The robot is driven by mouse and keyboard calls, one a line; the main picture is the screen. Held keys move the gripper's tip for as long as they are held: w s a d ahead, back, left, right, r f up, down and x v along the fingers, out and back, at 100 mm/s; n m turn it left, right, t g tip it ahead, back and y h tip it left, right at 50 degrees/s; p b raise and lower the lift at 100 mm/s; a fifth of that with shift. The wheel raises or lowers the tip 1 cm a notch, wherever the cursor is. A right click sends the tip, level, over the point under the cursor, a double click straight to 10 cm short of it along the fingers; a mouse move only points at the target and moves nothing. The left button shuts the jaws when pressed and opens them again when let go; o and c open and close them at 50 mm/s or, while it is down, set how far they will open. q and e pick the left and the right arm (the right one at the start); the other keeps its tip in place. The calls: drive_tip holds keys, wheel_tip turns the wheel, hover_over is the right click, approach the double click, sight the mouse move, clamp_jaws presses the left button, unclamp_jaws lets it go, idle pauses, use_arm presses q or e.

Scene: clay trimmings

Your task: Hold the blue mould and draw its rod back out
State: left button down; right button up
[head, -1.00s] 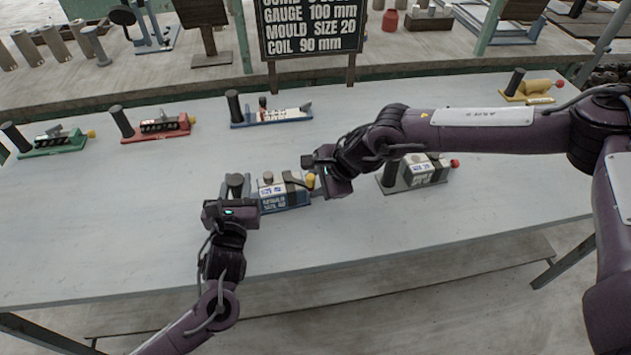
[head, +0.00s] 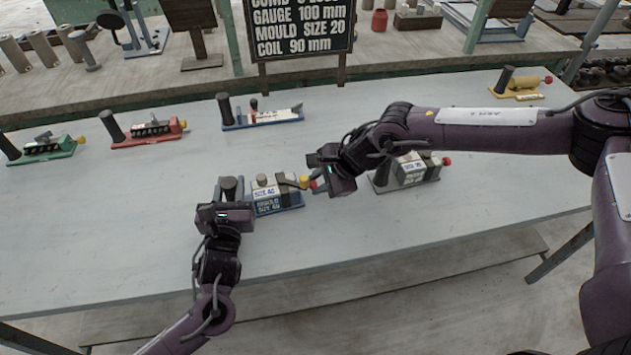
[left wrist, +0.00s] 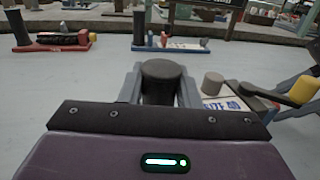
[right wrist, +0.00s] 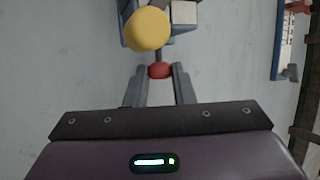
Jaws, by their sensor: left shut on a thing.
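The blue mould (head: 278,205) stands on the table, a block with white labels, a grey peg on top and a dark upright post (head: 229,184) at its left end. My left gripper (left wrist: 160,85) is shut on that post. At the mould's right end is a yellow knob (right wrist: 148,28), with a short dark rod (right wrist: 159,57) ending in a red knob (right wrist: 160,70). My right gripper (right wrist: 160,75) has its fingers apart, one on each side of the red knob; whether they touch it is not clear. The rod inside the mould is hidden.
A grey mould (head: 412,170) with a red knob stands just right of my right gripper. Green (head: 45,148), red (head: 150,132), blue-based (head: 262,117) and yellow (head: 520,88) devices stand farther back. The front of the table (head: 370,232) is clear.

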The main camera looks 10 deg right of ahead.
use_arm(q)
drive_tip(key=shift+a+f, duration=0.1)
drive_tip(key=shift+f, duration=0.3)
use_arm(e)
drive_tip(key=shift+o, duration=0.9)
drive_tip(key=shift+w+d, duration=0.1)
drive_tip(key=shift+d, duration=0.1)
drive_tip(key=v, duration=1.2)
drive_tip(key=shift+r, duration=0.15)
use_arm(q)
drive_tip(key=c, duration=1.5)
unclamp_jaws()
drive_tip(key=o, duration=0.5)
drive_tip(key=shift+w+a+r, duration=0.15)
use_arm(e)
drive_tip(key=shift+a, duration=0.15)
use_arm(q)
drive_tip(key=shift+r, duration=0.1)
